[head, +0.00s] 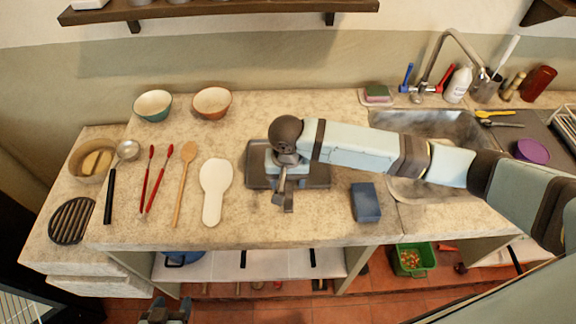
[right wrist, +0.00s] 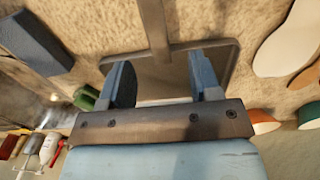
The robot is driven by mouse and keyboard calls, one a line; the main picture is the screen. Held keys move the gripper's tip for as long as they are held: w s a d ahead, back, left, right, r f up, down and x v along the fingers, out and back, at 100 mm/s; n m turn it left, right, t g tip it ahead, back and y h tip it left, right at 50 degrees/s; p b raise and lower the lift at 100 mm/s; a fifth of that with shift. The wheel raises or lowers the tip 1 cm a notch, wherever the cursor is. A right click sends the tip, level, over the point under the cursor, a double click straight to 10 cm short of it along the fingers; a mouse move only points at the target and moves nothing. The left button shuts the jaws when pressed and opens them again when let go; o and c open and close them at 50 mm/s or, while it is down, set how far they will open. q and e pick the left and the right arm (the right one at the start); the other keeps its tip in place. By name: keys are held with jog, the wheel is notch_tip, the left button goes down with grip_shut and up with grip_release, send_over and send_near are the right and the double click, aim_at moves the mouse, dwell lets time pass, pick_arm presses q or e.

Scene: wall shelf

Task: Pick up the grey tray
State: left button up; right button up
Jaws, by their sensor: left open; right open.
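The dark grey tray (head: 318,176) lies flat on the stone counter, in the middle of the head view. My right arm reaches over it from the right and hides part of it. In the right wrist view the tray (right wrist: 190,72) lies beyond the open fingers (right wrist: 163,80). A narrow grey bar (right wrist: 153,30) runs across the tray's edge; I cannot tell whether it touches a finger. My left gripper (head: 166,312) is open and empty at the bottom edge of the head view, below the counter.
A blue block (head: 366,202) lies right of the tray. A white spoon rest (head: 214,188), a wooden spoon (head: 183,180) and red-handled tools (head: 158,178) lie left. Two bowls (head: 212,102) stand behind. The sink (head: 430,122) is at right. Counter in front of the tray is clear.

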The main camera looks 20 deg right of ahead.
aim_at(288, 190)
jog(key=shift+w+d+f+p, duration=0.1)
jog(key=shift+w+f+p, duration=0.05)
jog(key=shift+f, duration=1.05)
jog(key=shift+w+d+f+p, duration=0.1)
jog(key=shift+w+f+p, duration=0.05)
jog(key=shift+f, duration=1)
jog(key=shift+w+d+f+p, duration=0.1)
jog(key=shift+w+f+p, duration=0.05)
jog(key=shift+f, duration=1.05)
grip_shut()
